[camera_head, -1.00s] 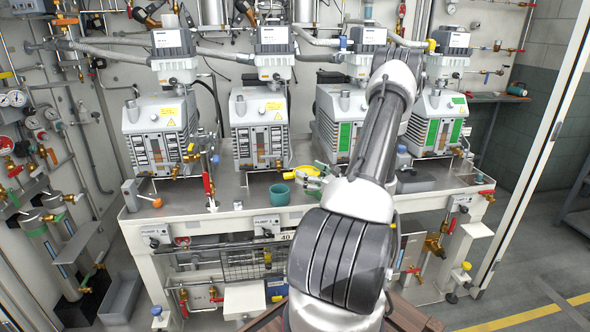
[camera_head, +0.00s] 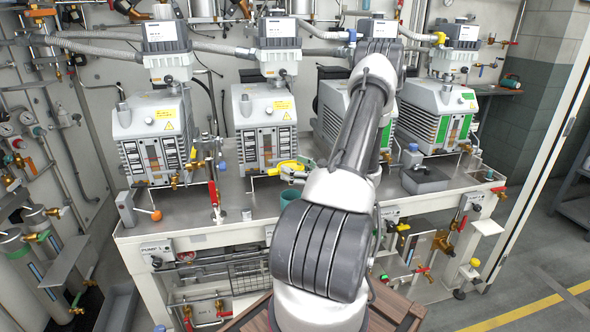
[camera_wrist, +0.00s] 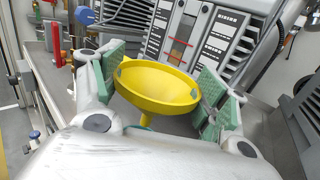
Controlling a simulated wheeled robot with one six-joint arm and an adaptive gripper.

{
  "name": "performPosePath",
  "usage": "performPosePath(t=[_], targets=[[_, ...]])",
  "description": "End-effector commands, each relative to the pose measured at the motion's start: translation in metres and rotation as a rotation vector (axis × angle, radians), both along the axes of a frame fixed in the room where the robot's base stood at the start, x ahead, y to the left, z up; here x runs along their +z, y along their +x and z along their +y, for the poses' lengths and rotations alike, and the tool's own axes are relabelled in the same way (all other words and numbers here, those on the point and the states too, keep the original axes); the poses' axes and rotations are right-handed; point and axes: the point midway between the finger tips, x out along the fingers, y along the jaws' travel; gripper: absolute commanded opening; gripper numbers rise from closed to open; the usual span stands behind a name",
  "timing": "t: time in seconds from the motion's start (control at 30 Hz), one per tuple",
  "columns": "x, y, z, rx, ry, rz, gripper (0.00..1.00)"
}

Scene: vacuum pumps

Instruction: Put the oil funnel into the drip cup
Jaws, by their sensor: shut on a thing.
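The yellow oil funnel (camera_wrist: 160,88) is between the green finger pads of my gripper (camera_wrist: 157,85) in the wrist view, which is shut on it. Its wide mouth faces up, and part of its spout shows below. In the head view the funnel (camera_head: 289,166) is a small yellow shape beside my arm, just above the drip cup in the picture. The teal drip cup (camera_head: 289,197) stands on the grey bench, its right side hidden by my arm. I cannot tell the gap between spout and cup.
Several grey vacuum pumps (camera_head: 265,125) stand along the back of the bench (camera_head: 190,212). A red-handled valve (camera_head: 213,195) rises left of the cup, with a small metal cylinder (camera_head: 246,214) near it. A grey tray (camera_head: 425,181) sits at the right.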

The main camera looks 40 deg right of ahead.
Motion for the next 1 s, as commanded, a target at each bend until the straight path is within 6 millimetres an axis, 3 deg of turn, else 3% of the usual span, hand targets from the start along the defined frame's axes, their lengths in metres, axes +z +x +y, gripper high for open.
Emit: performPosePath(t=[0.27,0.7,1.0], targets=[[-0.008,-0.001,0.000,-0.015,0.000,0.001,0.54],[-0.055,-0.001,0.000,-0.016,0.000,0.002,0.54],[-0.076,-0.001,0.000,-0.016,0.000,0.001,0.54]])
